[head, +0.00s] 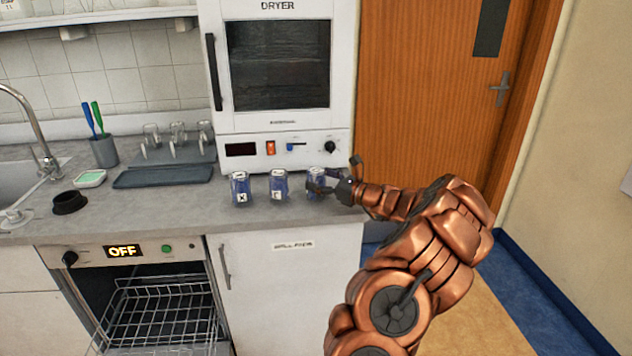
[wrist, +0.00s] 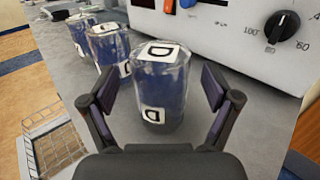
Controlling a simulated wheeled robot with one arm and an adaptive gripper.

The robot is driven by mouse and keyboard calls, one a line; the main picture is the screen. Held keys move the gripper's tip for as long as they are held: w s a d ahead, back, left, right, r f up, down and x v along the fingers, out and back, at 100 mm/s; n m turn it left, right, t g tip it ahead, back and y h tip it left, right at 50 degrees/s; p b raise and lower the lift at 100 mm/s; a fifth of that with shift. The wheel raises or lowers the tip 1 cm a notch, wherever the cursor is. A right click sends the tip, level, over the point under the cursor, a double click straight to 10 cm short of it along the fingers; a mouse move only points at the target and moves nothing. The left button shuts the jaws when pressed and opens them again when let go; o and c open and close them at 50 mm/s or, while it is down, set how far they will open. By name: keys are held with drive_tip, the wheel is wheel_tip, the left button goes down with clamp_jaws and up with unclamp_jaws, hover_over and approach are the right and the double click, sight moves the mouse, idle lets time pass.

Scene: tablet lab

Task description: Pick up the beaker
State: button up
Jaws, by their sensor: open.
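Three beakers with blue contents stand in a row on the grey counter in front of the dryer. The right one, labelled D (wrist: 160,90), also shows in the head view (head: 316,177). The middle beaker (head: 278,186) and the left beaker labelled X (head: 240,188) stand beside it; in the wrist view they are farther back at the left (wrist: 108,47). My gripper (head: 325,183) is at the right beaker. In the wrist view my gripper (wrist: 162,90) is open, with one finger on each side of the D beaker and visible gaps between.
The dryer (head: 277,130) stands close behind the beakers. A rack with upturned glasses (head: 180,152), a cup with brushes (head: 104,151) and a sink (head: 14,182) are at the left. Below is an open washer with a wire basket (head: 160,310). The counter's front edge is near.

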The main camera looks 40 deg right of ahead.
drive_tip(key=shift+w+a+r, duration=0.1)
drive_tip(key=shift+w, duration=0.7)
drive_tip(key=c, duration=1.3)
